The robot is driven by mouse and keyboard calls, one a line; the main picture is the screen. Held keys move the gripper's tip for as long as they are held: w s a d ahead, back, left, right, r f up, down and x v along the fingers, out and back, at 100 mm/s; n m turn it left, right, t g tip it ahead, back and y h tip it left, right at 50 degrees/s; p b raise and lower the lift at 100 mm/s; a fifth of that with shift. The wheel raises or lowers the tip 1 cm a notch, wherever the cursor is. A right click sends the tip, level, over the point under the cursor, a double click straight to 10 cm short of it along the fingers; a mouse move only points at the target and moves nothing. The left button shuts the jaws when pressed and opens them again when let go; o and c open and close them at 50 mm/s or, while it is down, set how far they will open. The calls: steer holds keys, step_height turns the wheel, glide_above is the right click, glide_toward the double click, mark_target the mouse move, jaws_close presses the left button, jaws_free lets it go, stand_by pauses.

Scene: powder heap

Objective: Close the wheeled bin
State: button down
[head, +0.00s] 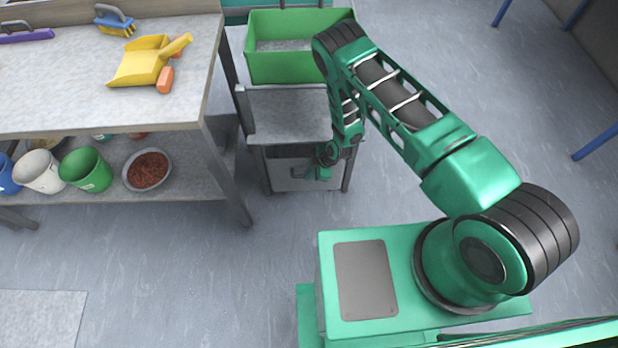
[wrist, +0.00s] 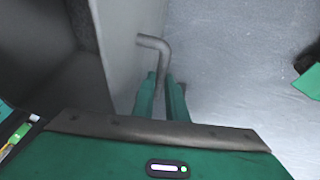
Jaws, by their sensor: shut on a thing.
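The wheeled bin appears to be the grey box-like unit in the head view, with a pale front panel (head: 292,184) between dark upright legs; no wheels can be made out. My gripper (head: 317,173) is low at that front, beside the panel. In the wrist view my gripper's two green fingers (wrist: 162,88) are shut on a bent grey metal handle (wrist: 153,43). The handle stands out from a flat grey panel (wrist: 130,50) on the left. My gripper hides part of the front in the head view, and how far the bin is open cannot be told.
A green open tub (head: 283,68) stands behind the unit's grey top (head: 285,112). A workbench (head: 60,95) on the left holds a yellow dustpan (head: 138,66) and brushes. Its lower shelf holds buckets and a bowl of reddish powder (head: 148,170). The floor (head: 200,270) in front is clear.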

steer(key=c, duration=1.8)
jaws_free()
steer(key=shift+w, duration=0.4)
steer(key=shift+o, duration=0.2)
steer(key=shift+s, duration=0.1)
steer(key=shift+d+r, duration=0.1)
steer(key=shift+r, duration=0.2)
steer(key=s+d, duration=0.5)
steer(key=d, duration=0.6)
steer(key=shift+s+r, duration=0.2)
steer(key=shift+r, duration=0.05)
